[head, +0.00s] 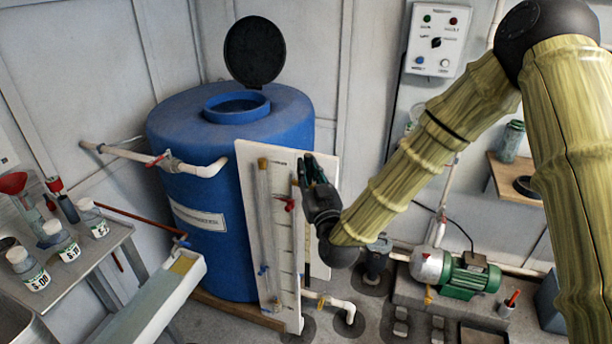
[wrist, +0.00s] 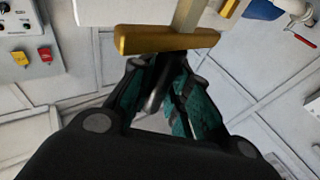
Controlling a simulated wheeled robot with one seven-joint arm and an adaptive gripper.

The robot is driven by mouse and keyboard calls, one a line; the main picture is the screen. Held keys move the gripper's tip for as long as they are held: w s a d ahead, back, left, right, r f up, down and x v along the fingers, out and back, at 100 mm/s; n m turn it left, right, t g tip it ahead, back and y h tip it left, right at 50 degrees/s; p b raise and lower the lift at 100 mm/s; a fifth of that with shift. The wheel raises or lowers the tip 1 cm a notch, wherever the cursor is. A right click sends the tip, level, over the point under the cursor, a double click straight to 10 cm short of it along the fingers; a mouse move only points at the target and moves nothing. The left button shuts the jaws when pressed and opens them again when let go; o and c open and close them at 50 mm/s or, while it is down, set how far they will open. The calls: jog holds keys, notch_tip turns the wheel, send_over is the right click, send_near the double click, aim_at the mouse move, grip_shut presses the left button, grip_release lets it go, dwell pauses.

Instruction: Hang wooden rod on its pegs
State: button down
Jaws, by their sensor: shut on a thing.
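In the wrist view a wooden rod (wrist: 190,18), pale, with a yellow-brown crosspiece (wrist: 165,41) at its end, lies right at my fingertips. My gripper (head: 312,168) is at the upper right edge of a white board (head: 282,155). Its dark teal fingers are drawn together at the crosspiece in the wrist view (wrist: 160,68), shut on the rod. The fingers hide the exact contact. In the head view my gripper and wrist hide part of the board's right side, and a thin dark strip shows below them. I cannot make out the pegs.
The board carries a clear tube (head: 265,215) with a red and a blue valve. A blue tank (head: 190,120) with its black lid raised stands behind. A bottle bench (head: 95,250) is at left. A green pump (head: 468,277) and a control box (head: 436,40) are at right.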

jog(key=shift+w+d+f+b, duration=0.25)
jog(key=shift+w+b, duration=0.1)
jog(key=shift+w, duration=0.5)
jog(key=shift+w+d+f+b, duration=0.3)
jog(key=shift+w+b, duration=0.1)
jog(key=shift+w, duration=0.4)
jog(key=shift+w+d+f+b, duration=0.25)
jog(key=shift+w+b, duration=0.1)
jog(key=shift+w, duration=0.5)
jog(key=c, duration=1.3)
grip_release()
jog(key=shift+s, duration=0.1)
